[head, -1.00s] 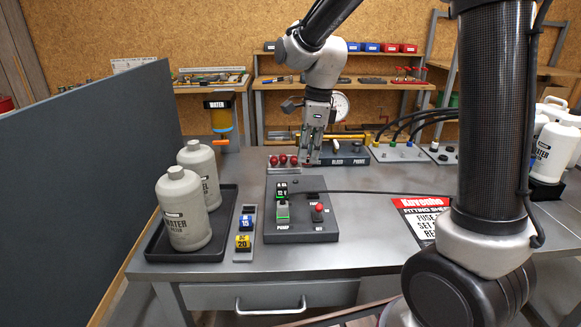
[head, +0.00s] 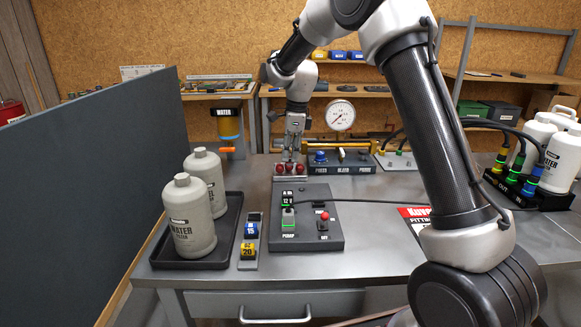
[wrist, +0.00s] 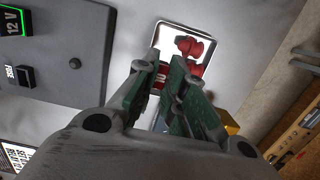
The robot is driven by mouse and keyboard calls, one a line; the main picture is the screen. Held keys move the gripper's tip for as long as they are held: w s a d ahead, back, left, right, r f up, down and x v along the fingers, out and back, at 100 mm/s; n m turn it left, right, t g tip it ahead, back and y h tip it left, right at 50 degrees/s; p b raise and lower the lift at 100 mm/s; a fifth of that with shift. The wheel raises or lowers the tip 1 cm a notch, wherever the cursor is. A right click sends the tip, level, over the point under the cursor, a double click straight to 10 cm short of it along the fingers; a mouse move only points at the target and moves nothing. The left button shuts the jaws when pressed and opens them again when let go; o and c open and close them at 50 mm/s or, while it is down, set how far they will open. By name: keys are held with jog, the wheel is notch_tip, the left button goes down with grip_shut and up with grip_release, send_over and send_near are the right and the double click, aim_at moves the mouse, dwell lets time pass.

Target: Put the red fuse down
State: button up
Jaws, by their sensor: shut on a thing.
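My gripper (head: 291,156) is at the small tray with round red parts (head: 288,179) behind the pump panel. In the wrist view its green-padded fingers (wrist: 168,70) are shut on the red fuse (wrist: 159,80), a small red piece with a white mark. The fingers hide most of the fuse. It is over the near end of the bright tray (wrist: 154,36), and I cannot tell whether it touches the tray. Other red parts (wrist: 193,47) lie in that tray beyond the fingertips.
The dark pump panel (head: 330,240) is in front of the tray. A fuse rack with a blue fuse (head: 250,230) and a yellow fuse (head: 248,250) is left of it. A valve block with a gauge (head: 341,158) stands close behind right.

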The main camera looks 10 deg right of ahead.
aim_at(291, 163)
notch_tip(291, 163, down, 4)
jog(key=shift+f, duration=0.2)
jog(key=shift+f, duration=0.2)
jog(key=o, duration=0.7)
jog(key=shift+r, duration=0.1)
notch_tip(291, 163, up, 12)
jog(key=d, duration=0.1)
jog(key=s+d+r+n+t, duration=0.1)
jog(key=s+d+r+n, duration=0.3)
jog(key=s+d+r, duration=0.3)
jog(key=s+d+r+n+t, duration=0.1)
jog(key=s+d+r+n, duration=0.15)
jog(key=s, duration=0.45)
jog(key=s+d+r+n, duration=0.1)
jog(key=s+d+n, duration=0.1)
jog(key=s+n, duration=0.3)
jog(key=s+d+f+n, duration=0.1)
jog(key=s+n, duration=0.2)
jog(key=s, duration=0.3)
jog(key=s+d+f+n+t+h, duration=0.1)
jog(key=s+d+f+n, duration=0.1)
jog(key=s, duration=0.5)
jog(key=s+d+f+n+t, duration=0.1)
jog(key=s+d+f+n, duration=0.1)
jog(key=s, duration=0.5)
jog(key=shift+d+f+n, duration=0.2)
jog(key=shift+n, duration=0.65)
